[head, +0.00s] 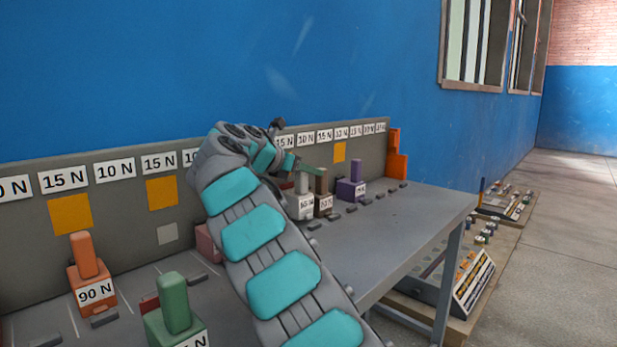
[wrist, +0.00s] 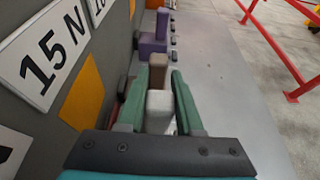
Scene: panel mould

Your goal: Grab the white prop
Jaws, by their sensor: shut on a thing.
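The white prop (head: 303,205), a pale block with a narrower post and a label on its front, stands on the grey table beyond my arm. In the wrist view its pale post (wrist: 159,104) sits between the two green fingers of my gripper (wrist: 159,88). My gripper is shut on it. In the head view the gripper (head: 303,169) is small and reaches the top of the post; the arm hides part of the surroundings. I cannot tell whether the prop's base still touches the table.
A brown prop (head: 322,190) stands close beside the white one, with a purple prop (head: 350,188) farther right. Orange (head: 90,280) and green (head: 174,318) props stand nearer. A grey back panel (head: 120,195) with force labels runs behind. The table's right end (head: 430,205) is clear.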

